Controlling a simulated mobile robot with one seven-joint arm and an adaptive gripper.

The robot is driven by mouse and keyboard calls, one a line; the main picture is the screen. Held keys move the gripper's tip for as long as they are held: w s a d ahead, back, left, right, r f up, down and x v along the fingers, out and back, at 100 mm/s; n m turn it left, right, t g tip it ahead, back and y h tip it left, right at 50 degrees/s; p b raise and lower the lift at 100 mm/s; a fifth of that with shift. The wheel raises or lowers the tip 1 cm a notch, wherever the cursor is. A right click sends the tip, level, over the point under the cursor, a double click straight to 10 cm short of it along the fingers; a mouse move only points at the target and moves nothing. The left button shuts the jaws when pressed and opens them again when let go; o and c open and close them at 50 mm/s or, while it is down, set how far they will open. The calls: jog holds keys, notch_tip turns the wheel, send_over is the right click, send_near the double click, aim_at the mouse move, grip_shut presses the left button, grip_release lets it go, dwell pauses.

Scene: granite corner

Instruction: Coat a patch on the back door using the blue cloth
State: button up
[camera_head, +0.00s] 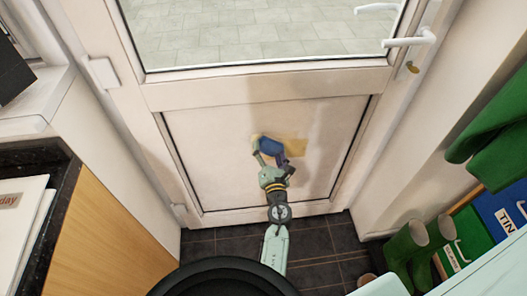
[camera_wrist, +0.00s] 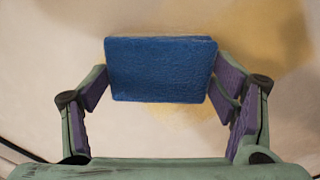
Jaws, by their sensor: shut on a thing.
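The back door (camera_head: 222,178) is cream-white with a glazed upper half and a recessed lower panel. A yellowish patch (camera_head: 293,147) shows on the lower panel; in the wrist view it lies behind and to the right of the cloth (camera_wrist: 275,45). The blue cloth (camera_wrist: 160,70) looks like a folded rectangular pad and sits between my fingertips. My gripper (camera_head: 271,158) is shut on the cloth and is at the lower panel, over the left part of the patch. I cannot tell whether the cloth touches the door.
A white door handle (camera_head: 410,41) is at the upper right. Green boots (camera_head: 415,248), a green box (camera_head: 465,245) and a blue box (camera_head: 500,212) stand at the lower right. A dark granite counter (camera_head: 42,158) over a wooden cabinet (camera_head: 105,240) is at the left. Dark floor tiles (camera_head: 312,243) are clear before the door.

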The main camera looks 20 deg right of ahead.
jog(key=shift+s+d, duration=0.65)
jog(key=shift+d, duration=1.6)
jog(key=shift+s+d, duration=0.7)
jog(key=shift+d, duration=1.55)
jog(key=shift+s+d, duration=0.65)
jog(key=shift+d, duration=1.6)
jog(key=v, duration=0.6)
jog(key=v, duration=0.3)
